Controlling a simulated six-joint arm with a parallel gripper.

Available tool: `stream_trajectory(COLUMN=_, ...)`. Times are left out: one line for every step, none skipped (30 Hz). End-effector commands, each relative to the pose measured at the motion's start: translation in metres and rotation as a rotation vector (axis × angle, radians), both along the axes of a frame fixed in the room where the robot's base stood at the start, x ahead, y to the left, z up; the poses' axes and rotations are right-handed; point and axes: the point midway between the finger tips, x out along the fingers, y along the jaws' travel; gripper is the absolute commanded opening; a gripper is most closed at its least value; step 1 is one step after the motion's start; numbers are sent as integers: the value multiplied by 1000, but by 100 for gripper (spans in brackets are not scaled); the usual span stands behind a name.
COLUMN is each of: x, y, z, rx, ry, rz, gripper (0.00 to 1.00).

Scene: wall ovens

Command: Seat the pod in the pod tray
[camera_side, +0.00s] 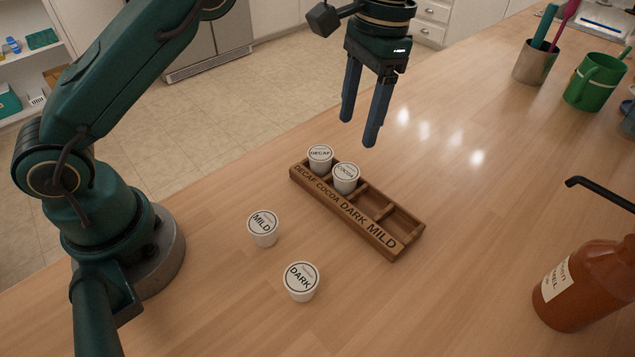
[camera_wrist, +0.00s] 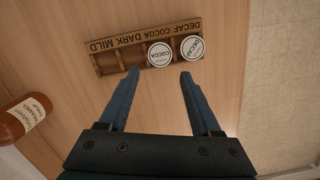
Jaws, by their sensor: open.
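The wooden pod tray (camera_side: 388,247) lies on the counter, with compartments labelled DECAF, COCOA, DARK and MILD. The DECAF pod (camera_side: 320,158) and the COCOA pod (camera_side: 346,178) sit in the compartments of the same names; the DARK and MILD compartments are empty. The MILD pod (camera_side: 263,228) and the DARK pod (camera_side: 301,281) stand upright on the counter in front of the tray. My gripper (camera_side: 359,132) is open and empty, above and behind the tray. In the wrist view, the tray (camera_wrist: 105,66) lies beyond my fingertips (camera_wrist: 160,74); the loose pods are not in that view.
A brown syrup bottle (camera_side: 582,285) with a dark spout stands at the right. A green mug (camera_side: 593,82) and a metal cup (camera_side: 535,62) with utensils stand at the back right. The counter between the tray and the bottle is clear.

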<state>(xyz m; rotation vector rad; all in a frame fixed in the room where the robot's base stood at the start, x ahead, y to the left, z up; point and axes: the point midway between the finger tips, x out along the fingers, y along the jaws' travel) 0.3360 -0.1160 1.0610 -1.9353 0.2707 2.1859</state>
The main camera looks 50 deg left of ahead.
Motion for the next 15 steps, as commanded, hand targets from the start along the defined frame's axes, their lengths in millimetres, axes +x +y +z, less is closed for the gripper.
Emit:
stream_trajectory(x=2, y=0, z=3, rx=-1, ry=-4, rz=0, gripper=65)
stream_trajectory(x=2, y=0, z=5, rx=-1, ry=-3, rz=0, gripper=65)
stream_trajectory(x=2, y=-1, z=7, rx=-1, ry=-3, rz=0, gripper=65)
stream_trajectory(x=3, y=-1, z=9, rx=-1, ry=-3, rz=0, gripper=65)
stream_trajectory(x=3, y=-1, z=11, rx=-1, ry=-3, rz=0, gripper=65)
stream_trajectory(x=3, y=-1, z=13, rx=-1, ry=-3, rz=0, gripper=65)
stream_trajectory(x=3, y=-1, z=14, rx=-1, ry=-3, rz=0, gripper=65)
stream_trajectory(x=3, y=-1, z=15, rx=-1, ry=-3, rz=0, gripper=65)
stream_trajectory(x=2, y=-1, z=17, rx=-1, ry=-2, rz=0, gripper=65)
stream_trajectory(x=3, y=-1, z=18, rx=-1, ry=-3, rz=0, gripper=65)
stream_trajectory(x=2, y=-1, z=19, rx=0, ry=-1, rz=0, gripper=65)
stream_trajectory(x=2, y=-1, z=20, rx=-1, ry=-2, rz=0, gripper=65)
stream_trajectory(x=2, y=-1, z=21, rx=-1, ry=-2, rz=0, gripper=65)
stream_trajectory(x=2, y=-1, z=21, rx=0, ry=-1, rz=0, gripper=65)
stream_trajectory(x=2, y=0, z=22, rx=-1, ry=-2, rz=0, gripper=65)
